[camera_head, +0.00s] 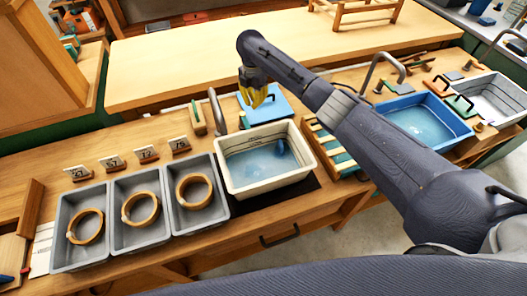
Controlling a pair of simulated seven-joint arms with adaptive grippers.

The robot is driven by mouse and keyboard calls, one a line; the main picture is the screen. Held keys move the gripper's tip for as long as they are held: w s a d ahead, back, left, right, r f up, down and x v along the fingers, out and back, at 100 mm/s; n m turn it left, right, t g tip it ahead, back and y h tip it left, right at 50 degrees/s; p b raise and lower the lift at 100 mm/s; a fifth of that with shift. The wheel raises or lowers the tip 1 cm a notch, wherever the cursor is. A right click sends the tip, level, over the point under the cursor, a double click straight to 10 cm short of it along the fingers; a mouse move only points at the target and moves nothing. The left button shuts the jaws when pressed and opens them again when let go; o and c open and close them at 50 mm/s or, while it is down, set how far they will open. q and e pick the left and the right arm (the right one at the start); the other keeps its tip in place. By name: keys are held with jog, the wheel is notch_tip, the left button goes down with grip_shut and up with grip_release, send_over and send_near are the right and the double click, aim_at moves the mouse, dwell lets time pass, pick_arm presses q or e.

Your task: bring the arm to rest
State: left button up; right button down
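My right arm (355,130) reaches in from the right across the bench. Its gripper (256,98), with yellow fingers, points down over a blue board (268,108) behind the cream basin. The fingers are small in the picture, and I cannot tell whether they are open or shut or hold anything. My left gripper is not in view.
A cream basin (232,180) of water stands mid-bench. Left of it, grey trays (125,253) hold wooden rings (140,209) below number cards (146,153). A blue basin (462,126) and metal taps (217,110) stand around. My arm spans the bench's right part.

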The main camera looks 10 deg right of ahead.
jog(key=shift+d+r, duration=0.2)
jog(key=shift+r, duration=0.3)
jog(key=shift+w, duration=0.1)
